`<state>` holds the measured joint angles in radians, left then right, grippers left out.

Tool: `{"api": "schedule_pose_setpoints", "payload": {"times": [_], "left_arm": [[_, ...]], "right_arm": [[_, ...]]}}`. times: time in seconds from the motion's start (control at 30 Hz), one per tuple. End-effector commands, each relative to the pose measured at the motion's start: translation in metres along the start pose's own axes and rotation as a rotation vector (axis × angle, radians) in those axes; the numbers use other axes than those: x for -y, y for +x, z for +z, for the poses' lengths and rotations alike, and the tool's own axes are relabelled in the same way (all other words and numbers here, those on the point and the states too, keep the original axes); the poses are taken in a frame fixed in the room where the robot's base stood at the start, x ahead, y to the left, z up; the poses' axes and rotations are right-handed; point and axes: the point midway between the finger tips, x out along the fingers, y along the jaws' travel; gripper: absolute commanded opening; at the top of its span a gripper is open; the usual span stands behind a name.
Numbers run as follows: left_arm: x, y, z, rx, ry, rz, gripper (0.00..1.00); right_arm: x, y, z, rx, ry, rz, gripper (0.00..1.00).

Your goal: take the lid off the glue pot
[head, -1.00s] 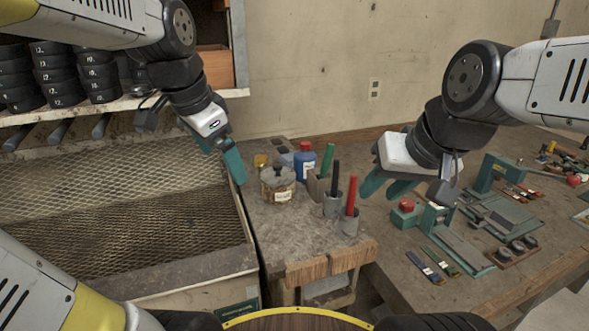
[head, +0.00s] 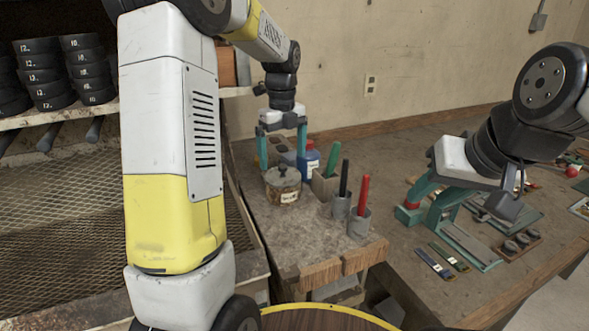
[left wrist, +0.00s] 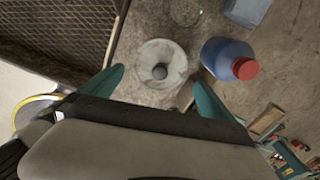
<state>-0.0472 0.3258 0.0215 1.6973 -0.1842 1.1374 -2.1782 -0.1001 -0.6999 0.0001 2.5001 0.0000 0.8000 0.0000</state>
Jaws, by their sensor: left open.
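The glue pot (head: 284,194) is a round, labelled jar on the bench corner. Its grey lid (head: 281,175) is on it. In the left wrist view the pale round lid (left wrist: 148,55) with its dark knob (left wrist: 160,72) lies between the fingertips' lines. My left gripper (head: 282,152) is open and empty, with its fingers pointing down above and around the pot's far side in the head view. In the left wrist view my left gripper (left wrist: 158,82) straddles the lid without visible contact.
A blue bottle (head: 308,163) with a red cap stands close behind the pot. Cups hold a black-handled tool (head: 343,178) and a red-handled tool (head: 363,190) to its right. A mesh-floored tray (head: 60,200) lies left. The bench front (head: 300,235) is clear.

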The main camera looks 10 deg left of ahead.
Motion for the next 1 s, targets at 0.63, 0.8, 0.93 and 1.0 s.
{"api": "schedule_pose_setpoints", "payload": {"times": [0.63, 0.8, 0.93, 1.0], "left_arm": [[0.000, 0.044, 0.002, 0.001, -0.003, -0.003, 0.86], [0.000, 0.044, 0.002, 0.001, -0.003, -0.003, 0.55], [0.000, 0.044, 0.002, 0.002, -0.003, -0.003, 0.55], [0.000, 0.044, 0.002, 0.002, -0.003, -0.003, 0.55]], "right_arm": [[0.000, 0.000, 0.000, 0.000, 0.000, 0.000, 0.36], [0.000, 0.000, 0.000, 0.000, 0.000, 0.000, 0.36], [0.000, 0.000, 0.000, 0.000, 0.000, 0.000, 0.36], [0.000, 0.000, 0.000, 0.000, 0.000, 0.000, 0.36]]}}
